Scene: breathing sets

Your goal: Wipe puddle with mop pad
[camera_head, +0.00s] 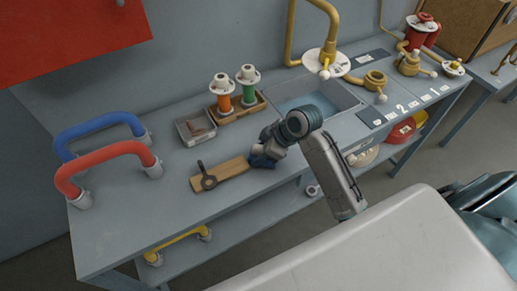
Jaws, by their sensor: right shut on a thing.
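My right gripper (266,156) is low over the bench, at the right end of a wooden board (235,167). It is shut on a small dark blue thing that looks like the mop pad; the fingers and wrist hide most of it, so its outline is unclear. I cannot tell whether it touches the board or the bench top. Behind my wrist is a recessed basin (333,92) with a pale blue, water-like patch on its floor (295,103), which may be the puddle. My arm covers part of the basin. My left gripper is not in view.
A small tray (195,128) and a wooden stand (238,110) with orange and green fittings are behind. Red (105,160) and blue (98,126) hoses arch at left. Brass fittings (375,80) stand right of the basin.

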